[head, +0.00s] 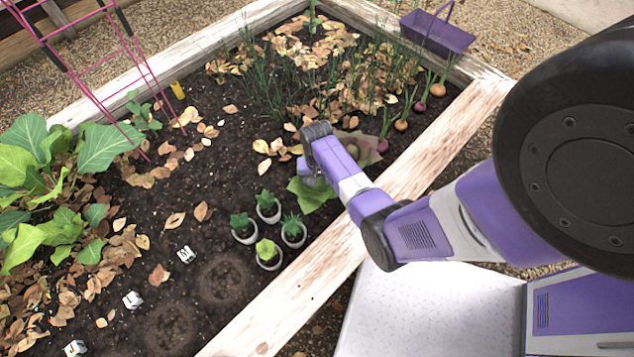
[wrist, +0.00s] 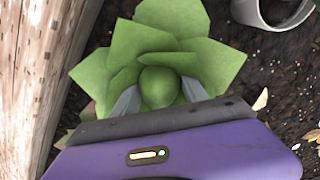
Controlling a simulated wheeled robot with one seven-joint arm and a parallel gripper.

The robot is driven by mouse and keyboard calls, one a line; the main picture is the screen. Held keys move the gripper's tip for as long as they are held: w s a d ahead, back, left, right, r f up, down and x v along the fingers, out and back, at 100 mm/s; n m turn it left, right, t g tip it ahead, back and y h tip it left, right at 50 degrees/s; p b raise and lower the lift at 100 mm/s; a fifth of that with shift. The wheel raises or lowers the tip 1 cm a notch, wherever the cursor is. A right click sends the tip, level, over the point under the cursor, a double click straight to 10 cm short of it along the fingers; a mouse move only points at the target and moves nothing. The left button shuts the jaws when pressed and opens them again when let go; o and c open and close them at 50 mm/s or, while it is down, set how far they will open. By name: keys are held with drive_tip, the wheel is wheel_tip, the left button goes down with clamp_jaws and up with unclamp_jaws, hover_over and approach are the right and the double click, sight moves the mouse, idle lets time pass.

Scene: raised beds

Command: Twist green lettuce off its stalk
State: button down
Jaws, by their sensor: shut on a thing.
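In the head view the lettuce (head: 313,194) shows as green leaves beneath my gripper (head: 312,178), near the bed's wooden edge. The stalk is hidden under the leaves and the gripper.
Several small potted plants (head: 268,207) stand just left of the lettuce; one pot (wrist: 275,12) shows in the wrist view. The wooden bed edge (head: 310,290) runs close by. Onions (head: 401,125) and a purple basket (head: 437,33) are farther back. Bare soil lies left.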

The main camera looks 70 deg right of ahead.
drive_tip(key=shift+r+p, duration=2.75)
drive_tip(key=shift+r, duration=0.05)
drive_tip(key=shift+r, duration=0.1)
